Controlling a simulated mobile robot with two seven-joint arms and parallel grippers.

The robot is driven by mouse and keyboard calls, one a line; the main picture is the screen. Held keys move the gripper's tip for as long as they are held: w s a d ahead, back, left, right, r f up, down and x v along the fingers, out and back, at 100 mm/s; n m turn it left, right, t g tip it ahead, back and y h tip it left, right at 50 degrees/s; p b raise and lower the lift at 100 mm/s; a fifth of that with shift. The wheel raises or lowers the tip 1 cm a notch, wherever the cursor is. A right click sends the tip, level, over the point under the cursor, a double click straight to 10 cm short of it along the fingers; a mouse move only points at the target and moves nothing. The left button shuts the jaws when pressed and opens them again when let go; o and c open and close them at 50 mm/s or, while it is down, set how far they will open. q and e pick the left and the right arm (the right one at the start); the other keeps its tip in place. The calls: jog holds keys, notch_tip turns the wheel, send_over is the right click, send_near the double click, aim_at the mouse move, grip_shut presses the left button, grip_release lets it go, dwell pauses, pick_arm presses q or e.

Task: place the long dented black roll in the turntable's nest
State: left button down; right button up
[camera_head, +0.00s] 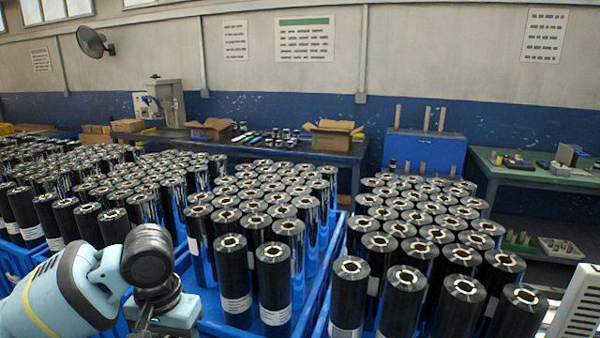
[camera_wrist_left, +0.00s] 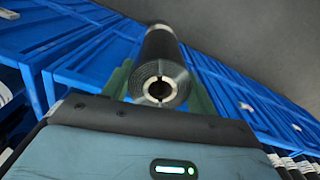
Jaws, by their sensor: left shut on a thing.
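In the left wrist view a black roll (camera_wrist_left: 162,62) with a pale core ring at its near end lies between the two greenish fingers of my left gripper (camera_wrist_left: 160,85). The gripper is shut on it. From this view I cannot tell whether the roll is dented. In the head view my left arm comes in at the lower left, and its gripper (camera_head: 160,318) is cut off by the bottom edge; the held roll does not show there. My right gripper is not in view. I cannot make out the turntable or its nest.
Many upright black rolls (camera_head: 272,270) stand packed in blue crates (camera_head: 212,326) across the front. Blue crate walls (camera_wrist_left: 85,65) surround the held roll in the wrist view. A workbench with cardboard boxes (camera_head: 333,136) and a green-topped table (camera_head: 535,172) stand behind. A white vented unit (camera_head: 580,305) is at lower right.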

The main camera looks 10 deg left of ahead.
pick_arm(q)
jog(key=w+d+r+m, duration=0.1)
jog(key=w+d+r, duration=0.15)
jog(key=d, duration=0.65)
jog(key=s+f, duration=0.4)
jog(key=f, duration=0.6)
jog(key=s+f, duration=0.4)
jog(key=f, duration=0.6)
jog(key=shift+s+d, duration=0.15)
jog(key=shift+s, duration=0.25)
jog(key=shift+d, duration=0.1)
